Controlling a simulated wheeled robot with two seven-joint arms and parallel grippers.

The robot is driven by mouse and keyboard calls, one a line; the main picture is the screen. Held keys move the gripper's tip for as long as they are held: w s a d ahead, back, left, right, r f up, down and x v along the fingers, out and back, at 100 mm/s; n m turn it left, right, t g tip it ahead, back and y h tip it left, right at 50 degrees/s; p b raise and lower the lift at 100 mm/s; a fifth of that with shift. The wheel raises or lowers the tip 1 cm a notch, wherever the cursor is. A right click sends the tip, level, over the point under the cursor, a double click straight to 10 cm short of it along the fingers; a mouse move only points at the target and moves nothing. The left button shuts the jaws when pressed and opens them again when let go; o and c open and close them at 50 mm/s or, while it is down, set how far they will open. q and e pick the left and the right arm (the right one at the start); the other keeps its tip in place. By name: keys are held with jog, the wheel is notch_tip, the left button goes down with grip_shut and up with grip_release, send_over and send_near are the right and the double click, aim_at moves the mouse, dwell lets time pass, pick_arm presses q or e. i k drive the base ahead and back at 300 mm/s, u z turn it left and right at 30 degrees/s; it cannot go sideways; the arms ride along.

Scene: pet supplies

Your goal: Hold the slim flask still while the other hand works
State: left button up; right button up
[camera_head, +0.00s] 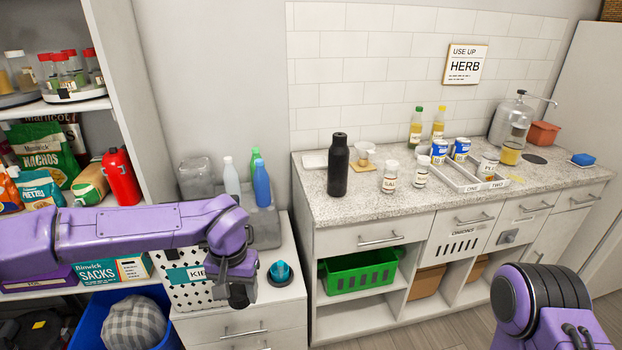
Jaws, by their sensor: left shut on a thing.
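My left gripper (240,292) hangs at the end of the purple arm, in front of the white drawer unit. It is shut on a dark thing, mostly hidden by the gripper and wrist, and I cannot tell what it is. A slim black flask (338,168) stands upright on the speckled counter (370,207), apart from the gripper and up to its right. A red flask (121,178) stands on the shelf at left. I cannot tell which flask the task names. Part of my right arm shows at the lower right; its gripper is out of view.
A blue bottle (262,184) and a pale bottle (231,177) stand behind my left wrist. A teal object (281,271) sits on the drawer unit right of the gripper. Jars and a white tray (458,180) occupy the counter. A green basket (360,275) is below.

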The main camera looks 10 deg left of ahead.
aim_at(340, 152)
jog(key=k, duration=0.15)
jog(key=z, duration=1.7)
jog(key=i, duration=1)
jog(key=u, duration=0.95)
